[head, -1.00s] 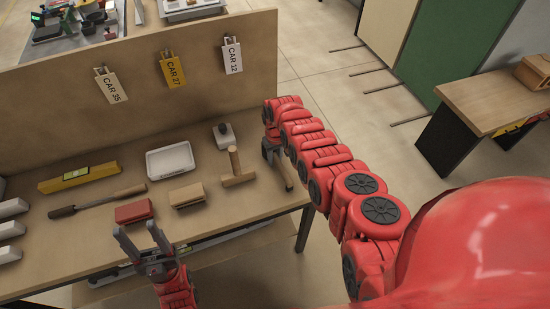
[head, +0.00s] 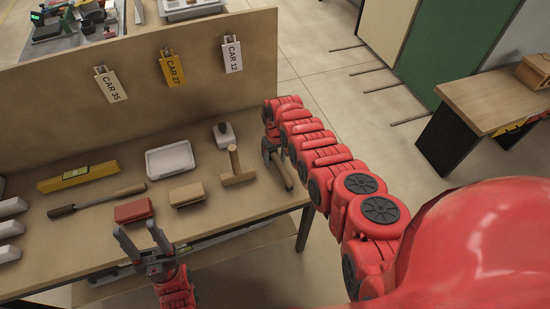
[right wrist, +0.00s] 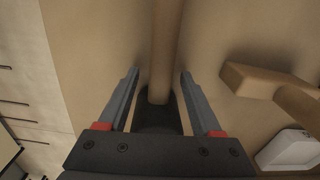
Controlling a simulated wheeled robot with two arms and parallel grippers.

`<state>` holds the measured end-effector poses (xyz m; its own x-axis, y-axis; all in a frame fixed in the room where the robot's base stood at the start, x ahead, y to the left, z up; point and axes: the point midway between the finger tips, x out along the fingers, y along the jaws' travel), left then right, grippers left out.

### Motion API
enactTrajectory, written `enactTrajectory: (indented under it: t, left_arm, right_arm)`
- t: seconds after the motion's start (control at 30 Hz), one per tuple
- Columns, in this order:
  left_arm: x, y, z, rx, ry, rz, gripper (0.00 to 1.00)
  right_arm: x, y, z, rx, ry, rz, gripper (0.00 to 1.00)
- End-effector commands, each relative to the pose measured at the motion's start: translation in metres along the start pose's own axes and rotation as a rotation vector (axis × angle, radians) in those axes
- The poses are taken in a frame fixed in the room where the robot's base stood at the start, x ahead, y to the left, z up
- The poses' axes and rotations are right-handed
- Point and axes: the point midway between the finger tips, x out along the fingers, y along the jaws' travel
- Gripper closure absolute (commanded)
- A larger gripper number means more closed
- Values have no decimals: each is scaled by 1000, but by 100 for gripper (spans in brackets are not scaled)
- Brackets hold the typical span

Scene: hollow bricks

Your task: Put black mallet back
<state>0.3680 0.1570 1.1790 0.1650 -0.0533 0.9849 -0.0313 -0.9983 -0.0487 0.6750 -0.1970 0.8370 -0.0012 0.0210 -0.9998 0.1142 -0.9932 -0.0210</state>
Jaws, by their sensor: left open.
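The black mallet lies at the right end of the workbench in the head view, its wooden handle (head: 284,172) pointing toward the front edge. My right arm partly covers it there. In the right wrist view the handle (right wrist: 165,50) runs between the two fingers of my right gripper (right wrist: 158,75), with a gap on each side. The dark head (right wrist: 160,115) shows close to the gripper's base. My right gripper is open around the mallet. My left gripper (head: 142,238) is open and empty in front of the bench's front edge.
A wooden mallet (head: 236,165) lies just left of the black one, also in the right wrist view (right wrist: 250,80). A white tray (head: 170,160), tan brick (head: 187,195), red brick (head: 133,211), chisel-like tool (head: 97,202) and yellow level (head: 78,177) lie further left. A board (head: 140,90) stands behind.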

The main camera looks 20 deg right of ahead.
Motion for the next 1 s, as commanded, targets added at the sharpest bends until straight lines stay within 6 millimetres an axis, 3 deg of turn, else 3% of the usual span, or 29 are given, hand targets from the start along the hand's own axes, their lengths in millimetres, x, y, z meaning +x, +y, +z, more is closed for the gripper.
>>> enactTrajectory:
  t: [0.37, 0.6, 0.77, 1.0]
  left_arm:
    - [4, 0, -1, 0, 0, 0, 43]
    - [19, -1, -3, 0, 0, 0, 43]
    - [10, 0, -2, 0, 0, 0, 43]
    - [-2, 0, 0, 0, 0, 0, 43]
  right_arm:
    - [-5, 0, 0, -1, -1, 0, 34]
    - [-36, 0, -2, 3, 8, -2, 34]
    - [-47, 0, -1, -1, 2, 0, 34]
    - [-82, 0, -2, 1, 7, 1, 34]
